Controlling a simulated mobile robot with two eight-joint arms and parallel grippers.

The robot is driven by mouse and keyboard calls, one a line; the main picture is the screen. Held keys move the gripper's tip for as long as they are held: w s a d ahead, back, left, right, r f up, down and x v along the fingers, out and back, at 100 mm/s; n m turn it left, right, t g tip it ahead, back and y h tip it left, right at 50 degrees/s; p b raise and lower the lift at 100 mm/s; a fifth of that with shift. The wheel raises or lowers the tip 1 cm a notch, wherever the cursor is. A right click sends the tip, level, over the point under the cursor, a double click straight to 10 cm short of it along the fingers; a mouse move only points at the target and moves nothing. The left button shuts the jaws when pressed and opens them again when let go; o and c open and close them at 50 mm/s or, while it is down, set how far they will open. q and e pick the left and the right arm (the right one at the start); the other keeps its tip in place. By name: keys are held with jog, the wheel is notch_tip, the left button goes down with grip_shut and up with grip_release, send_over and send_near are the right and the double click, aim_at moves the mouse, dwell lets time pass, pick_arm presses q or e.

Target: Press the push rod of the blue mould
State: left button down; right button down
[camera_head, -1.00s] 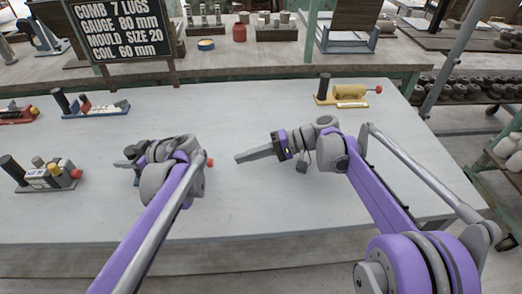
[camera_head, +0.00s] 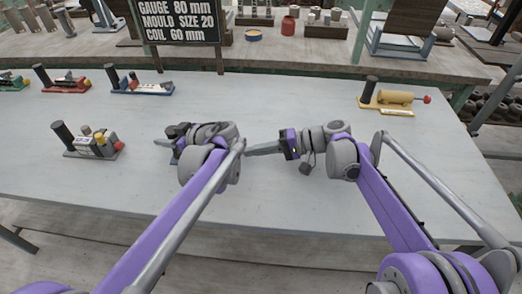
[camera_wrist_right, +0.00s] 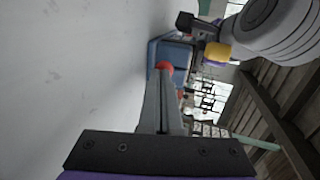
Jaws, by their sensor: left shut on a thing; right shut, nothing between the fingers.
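The blue mould (camera_wrist_right: 172,52) shows in the right wrist view, with a round red knob (camera_wrist_right: 165,67) on its push rod at the near end. In the head view it is almost wholly hidden behind my left arm. My left gripper (camera_head: 176,131) is shut at the mould's far side; its exact hold is hidden by the wrist. My right gripper (camera_head: 249,149) is shut and empty, its fingers level and pointing left at the mould. In the right wrist view its fingertips (camera_wrist_right: 164,78) overlap the red knob; I cannot tell whether they touch.
A grey mould (camera_head: 90,143) stands at left. A red-based mould (camera_head: 62,86) and another blue-based one (camera_head: 140,88) stand at the back left, a yellow mould (camera_head: 392,97) at the back right. The table (camera_head: 300,105) is clear between them. A sign (camera_head: 178,20) stands behind.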

jog(key=shift+s+a, duration=0.1)
jog(key=shift+a, duration=0.35)
jog(key=shift+d, duration=0.1)
jog(key=v, duration=0.9)
jog(key=f+v, duration=0.1)
jog(key=v, duration=0.4)
jog(key=shift+d, duration=0.15)
pick_arm(q)
jog(key=shift+c, duration=1.9)
grip_release()
